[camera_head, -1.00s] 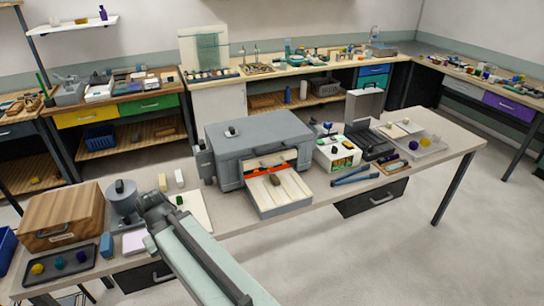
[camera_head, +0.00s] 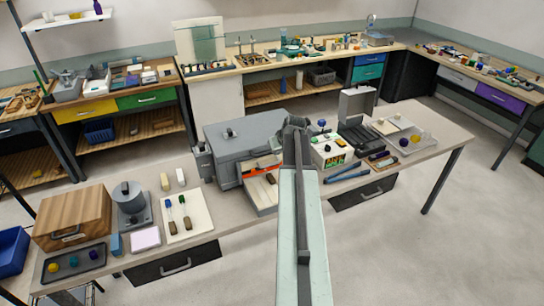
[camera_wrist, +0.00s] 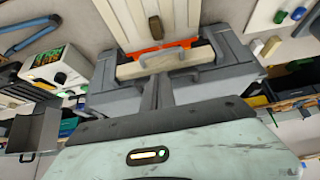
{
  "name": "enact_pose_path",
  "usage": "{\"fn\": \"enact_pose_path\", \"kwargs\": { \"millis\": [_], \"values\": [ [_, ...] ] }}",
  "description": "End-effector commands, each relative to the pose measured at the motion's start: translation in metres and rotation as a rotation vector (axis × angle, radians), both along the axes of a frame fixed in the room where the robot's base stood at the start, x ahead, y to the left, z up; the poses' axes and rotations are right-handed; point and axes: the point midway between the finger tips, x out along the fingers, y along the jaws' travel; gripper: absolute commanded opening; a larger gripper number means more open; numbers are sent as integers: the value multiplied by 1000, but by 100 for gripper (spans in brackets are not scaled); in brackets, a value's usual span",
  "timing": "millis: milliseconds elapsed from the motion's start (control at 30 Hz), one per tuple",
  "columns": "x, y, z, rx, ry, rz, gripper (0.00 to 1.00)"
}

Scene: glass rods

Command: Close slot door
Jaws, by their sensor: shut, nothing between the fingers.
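A grey box-shaped oven (camera_head: 240,135) stands on the near bench. An orange-edged slot is in its front, with a pale strip (camera_head: 267,161) above it. In the wrist view, the pale strip (camera_wrist: 190,58) carries a grey loop handle. I take this strip for the slot door; orange still shows beside it. A grey-framed shelf (camera_head: 263,205) with pale bars and a brown block sticks out from the slot. My gripper (camera_head: 297,122) is by the oven's right side. In the wrist view, its fingers (camera_wrist: 155,82) are shut and empty, close to the handle; touching cannot be told.
A white box with a colourful panel (camera_head: 330,152) and an open grey case (camera_head: 357,110) stand right of the oven. Blue tongs (camera_head: 347,174) lie in front. Floor at front right is clear.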

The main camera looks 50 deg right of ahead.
Motion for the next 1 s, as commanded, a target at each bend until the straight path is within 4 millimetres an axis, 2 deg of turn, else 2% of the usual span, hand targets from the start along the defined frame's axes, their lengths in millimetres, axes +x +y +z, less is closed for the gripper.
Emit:
{"fn": "enact_pose_path", "kwargs": {
  "millis": [233,500,633,1000],
  "values": [
    [9,-3,-20,2,2,1,0],
    [34,-14,-66,2,2,1,0],
    [46,-18,-83,2,2,1,0],
    [50,-19,-85,2,2,0,0]
  ]
}}
